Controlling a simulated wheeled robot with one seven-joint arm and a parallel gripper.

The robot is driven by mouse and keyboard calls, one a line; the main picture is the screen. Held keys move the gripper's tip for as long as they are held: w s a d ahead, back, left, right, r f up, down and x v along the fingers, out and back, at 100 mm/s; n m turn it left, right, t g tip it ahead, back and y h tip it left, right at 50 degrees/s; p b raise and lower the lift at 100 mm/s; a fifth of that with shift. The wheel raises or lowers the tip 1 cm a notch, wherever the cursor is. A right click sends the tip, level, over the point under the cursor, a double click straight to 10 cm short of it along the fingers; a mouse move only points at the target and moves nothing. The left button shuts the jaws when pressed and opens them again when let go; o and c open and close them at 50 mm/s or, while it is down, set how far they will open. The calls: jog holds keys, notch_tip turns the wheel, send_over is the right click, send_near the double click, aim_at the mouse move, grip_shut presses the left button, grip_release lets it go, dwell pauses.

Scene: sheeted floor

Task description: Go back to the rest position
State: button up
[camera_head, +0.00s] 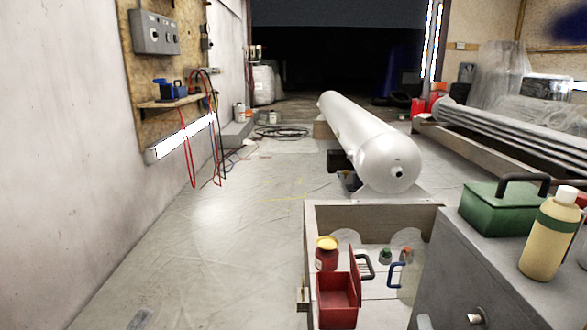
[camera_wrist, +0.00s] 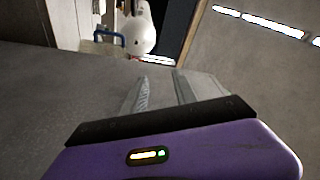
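My gripper (camera_wrist: 163,80) shows in the wrist view, with a purple body and two pale grey fingers. A gap lies between the fingers and nothing is held in it, so it looks open and empty. A plain grey surface (camera_wrist: 50,110) fills the left of that view, beside the fingers; I cannot tell the distance to it. I do not make out my gripper in the head view.
A grey cabinet (camera_head: 450,265) at the right carries a green toolbox (camera_head: 500,208) and a yellowish bottle (camera_head: 552,235). A wooden crate (camera_head: 335,212) holds an open red toolbox (camera_head: 337,298) and a red jar (camera_head: 326,258). A white tank (camera_head: 365,140) lies behind.

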jog(key=s+a+n+g+y+p, duration=0.1)
jog(key=s+a+n+g+y, duration=0.15)
jog(key=s+n, duration=1.1)
jog(key=s+a+n+g+y+p, duration=0.1)
jog(key=s+a+n+g, duration=0.15)
jog(key=s, duration=2.25)
notch_tip(320, 180, up, 38)
jog(key=p, duration=3.8)
jog(key=shift+a+f+m+t, duration=0.25)
jog(key=shift+a+m+t, duration=0.05)
jog(key=shift+a+m, duration=0.1)
jog(key=shift+d, duration=0.15)
